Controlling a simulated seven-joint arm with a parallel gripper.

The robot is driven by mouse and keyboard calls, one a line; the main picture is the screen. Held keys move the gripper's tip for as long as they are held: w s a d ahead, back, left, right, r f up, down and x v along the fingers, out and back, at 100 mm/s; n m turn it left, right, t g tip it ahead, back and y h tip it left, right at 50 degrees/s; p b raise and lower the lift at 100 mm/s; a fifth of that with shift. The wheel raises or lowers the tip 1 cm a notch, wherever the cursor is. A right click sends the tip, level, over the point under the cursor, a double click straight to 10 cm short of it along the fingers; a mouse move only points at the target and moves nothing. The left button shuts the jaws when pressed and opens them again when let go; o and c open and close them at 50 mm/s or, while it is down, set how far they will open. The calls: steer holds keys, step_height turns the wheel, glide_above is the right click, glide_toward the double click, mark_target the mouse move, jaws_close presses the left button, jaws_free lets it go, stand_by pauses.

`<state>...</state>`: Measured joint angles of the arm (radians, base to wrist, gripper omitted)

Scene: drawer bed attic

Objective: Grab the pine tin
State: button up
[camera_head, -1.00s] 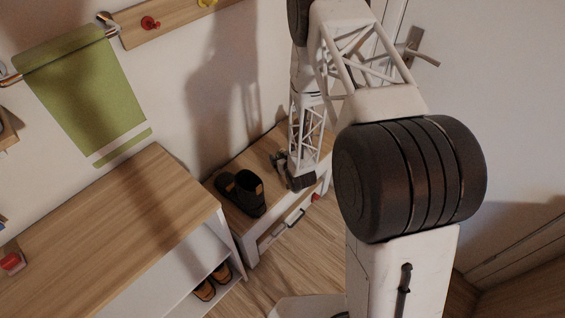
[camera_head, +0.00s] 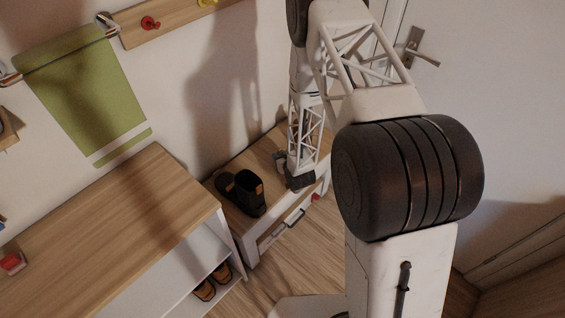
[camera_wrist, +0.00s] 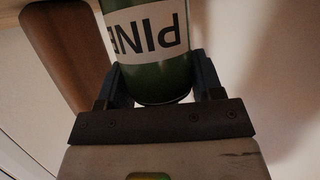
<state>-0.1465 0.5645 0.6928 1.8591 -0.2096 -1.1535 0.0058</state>
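The pine tin (camera_wrist: 150,45) is green with a white label that reads "PINE" upside down in the wrist view. Its upper part is cut off by the frame edge. My gripper (camera_wrist: 160,85) has one dark finger on each side of the tin, very close to its sides. I cannot tell whether the fingers press on it. In the head view my gripper (camera_head: 287,168) is low over the far end of the wooden bench (camera_head: 225,212). The tin cannot be made out there.
Dark boots (camera_head: 242,192) stand on the bench, left of my gripper. A wood-topped shelf unit (camera_head: 110,225) with shoes (camera_head: 212,282) stands nearer. The wall is behind the bench and a white door (camera_head: 490,110) is at right. A brown rounded panel (camera_wrist: 65,50) is beside the tin.

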mark_target(282, 150)
steer(key=shift+c, duration=1)
steer(key=shift+r, duration=0.15)
steer(key=shift+r, duration=1.35)
steer(key=s+d+r, duration=0.2)
steer(key=s+d, duration=0.1)
steer(key=s, duration=1.2)
steer(key=shift+s, duration=0.35)
